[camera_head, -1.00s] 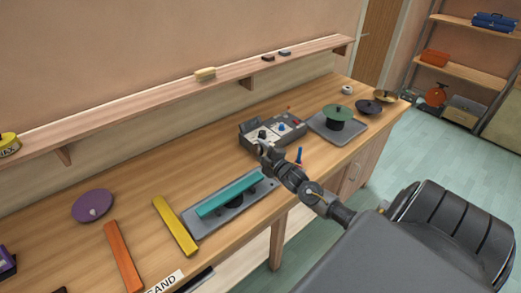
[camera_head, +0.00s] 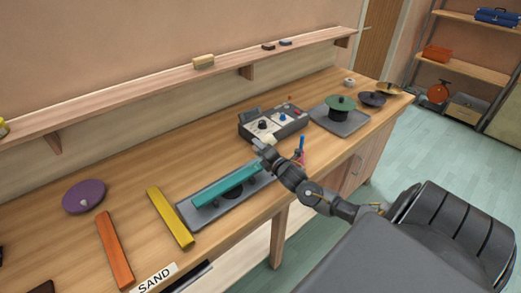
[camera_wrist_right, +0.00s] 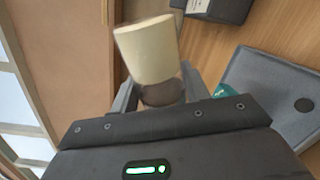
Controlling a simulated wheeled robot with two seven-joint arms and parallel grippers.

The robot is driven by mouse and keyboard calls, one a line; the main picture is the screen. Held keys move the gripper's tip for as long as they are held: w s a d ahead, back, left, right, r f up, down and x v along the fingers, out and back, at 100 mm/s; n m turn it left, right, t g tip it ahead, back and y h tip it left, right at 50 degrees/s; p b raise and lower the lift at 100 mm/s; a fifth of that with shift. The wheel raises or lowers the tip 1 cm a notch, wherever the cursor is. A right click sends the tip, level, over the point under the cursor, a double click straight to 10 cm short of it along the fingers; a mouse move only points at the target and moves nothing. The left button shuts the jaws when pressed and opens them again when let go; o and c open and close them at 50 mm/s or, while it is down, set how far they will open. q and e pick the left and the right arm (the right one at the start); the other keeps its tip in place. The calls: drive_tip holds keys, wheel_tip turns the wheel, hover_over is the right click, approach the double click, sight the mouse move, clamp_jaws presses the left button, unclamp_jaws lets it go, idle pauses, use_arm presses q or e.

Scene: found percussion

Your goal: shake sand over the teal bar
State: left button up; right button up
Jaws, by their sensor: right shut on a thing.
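The teal bar (camera_head: 228,186) lies across a grey tray-like base (camera_head: 190,220) near the table's front edge. A small teal corner of it shows in the wrist view (camera_wrist_right: 224,90), beside the grey base (camera_wrist_right: 270,80). My right gripper (camera_head: 262,147) is just beyond the bar's right end and appears above the table. It is shut on a shaker (camera_wrist_right: 148,50) with a cream body and a darker end between the fingers (camera_wrist_right: 160,92). In the head view only a small cream part shows by the fingertips. No falling sand is visible. My left gripper is out of view.
A grey control box (camera_head: 272,124) stands behind the gripper. A green disc (camera_head: 341,103) sits on another grey base to the right. Yellow (camera_head: 170,217) and orange (camera_head: 115,250) bars and a purple disc (camera_head: 84,196) lie left. A "SAND" label (camera_head: 155,278) is at the front edge.

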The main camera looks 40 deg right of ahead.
drive_tip(key=shift+a, duration=0.1)
idle(0.3)
drive_tip(key=shift+a+r+p, duration=0.1)
drive_tip(key=shift+a+p, duration=0.3)
drive_tip(key=shift+a, duration=0.8)
drive_tip(key=shift+a+p, duration=0.7)
drive_tip(key=shift+a, duration=2.1)
drive_tip(key=shift+w+a+p, duration=0.1)
drive_tip(key=shift+a+p, duration=0.95)
drive_tip(key=shift+a, duration=2.9)
